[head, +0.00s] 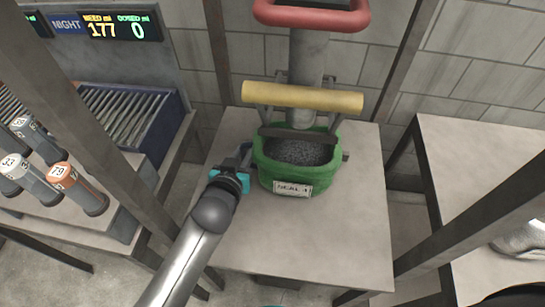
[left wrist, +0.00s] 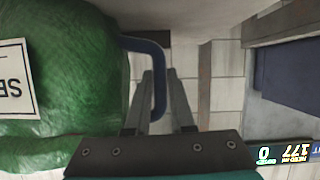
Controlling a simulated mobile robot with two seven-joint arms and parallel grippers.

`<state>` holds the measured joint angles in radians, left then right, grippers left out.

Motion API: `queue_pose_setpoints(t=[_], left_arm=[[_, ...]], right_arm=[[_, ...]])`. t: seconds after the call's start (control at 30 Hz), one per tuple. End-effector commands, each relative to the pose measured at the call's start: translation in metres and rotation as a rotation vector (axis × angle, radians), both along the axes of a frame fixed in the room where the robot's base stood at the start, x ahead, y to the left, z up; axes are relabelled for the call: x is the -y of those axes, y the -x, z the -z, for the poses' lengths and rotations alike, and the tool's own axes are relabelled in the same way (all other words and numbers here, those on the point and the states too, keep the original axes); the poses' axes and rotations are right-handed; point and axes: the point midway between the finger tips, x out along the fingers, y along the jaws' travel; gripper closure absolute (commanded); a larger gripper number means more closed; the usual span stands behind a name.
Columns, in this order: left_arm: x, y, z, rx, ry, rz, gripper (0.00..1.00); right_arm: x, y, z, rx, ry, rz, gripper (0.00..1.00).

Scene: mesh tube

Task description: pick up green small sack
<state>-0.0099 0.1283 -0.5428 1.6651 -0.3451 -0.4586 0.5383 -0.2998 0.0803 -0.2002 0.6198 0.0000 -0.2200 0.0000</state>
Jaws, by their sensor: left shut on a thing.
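The green small sack (head: 290,185) stands upright on the middle table under a yellow bar. It is open at the top, full of dark grey grains, and has a white label on its front. The sack also fills the left side of the left wrist view (left wrist: 75,85). My left gripper (head: 246,152) is at the left side of the sack. Its fingers are shut on a dark blue side handle (left wrist: 160,70) of the sack. The sack seems to rest on the table. My right gripper is not in view.
The yellow bar (head: 302,97) and a grey pipe (head: 308,60) with a red handle (head: 311,14) stand close above and behind the sack. The middle table (head: 300,240) is clear in front. Dark posts flank it. Numbered canisters (head: 78,188) and a roller tray (head: 125,112) are at the left.

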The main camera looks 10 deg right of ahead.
Motion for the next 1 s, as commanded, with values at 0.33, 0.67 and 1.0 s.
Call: queue_pose_setpoints(t=[0.33, 0.67, 1.0], left_arm=[[0.001, -0.001, -0.012, 0.008, 0.005, 0.001, 1.0], [0.001, -0.002, -0.032, 0.01, 0.006, 0.001, 1.0], [-0.003, 0.011, -0.038, 0.006, 0.007, 0.0, 1.0]], right_arm=[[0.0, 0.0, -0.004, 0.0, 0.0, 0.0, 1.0], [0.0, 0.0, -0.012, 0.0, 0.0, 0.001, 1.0], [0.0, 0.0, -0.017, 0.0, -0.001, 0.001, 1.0]])
